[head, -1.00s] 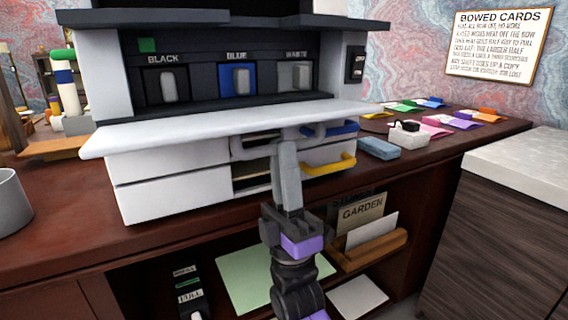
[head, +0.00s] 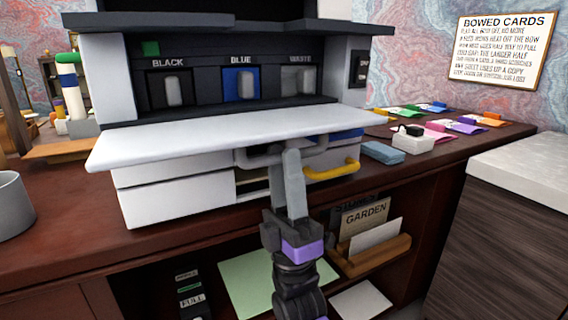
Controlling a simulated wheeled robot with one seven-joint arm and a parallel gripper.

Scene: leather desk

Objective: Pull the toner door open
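The toner door (head: 200,143) is a white panel on the printer's front. It is folded down and sticks out toward me, nearly level with its front edge a little low. Behind it the bay shows slots marked black (head: 171,90), blue (head: 241,85) and one I read as waste (head: 298,80). My gripper (head: 284,152) is at the door's front edge, right of its middle.
Below the door are white drawers (head: 180,198) and a yellow handle (head: 335,171). A grey cup (head: 12,205) is at the left. The open shelf below holds a wooden card holder (head: 372,258) and a green sheet (head: 245,280).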

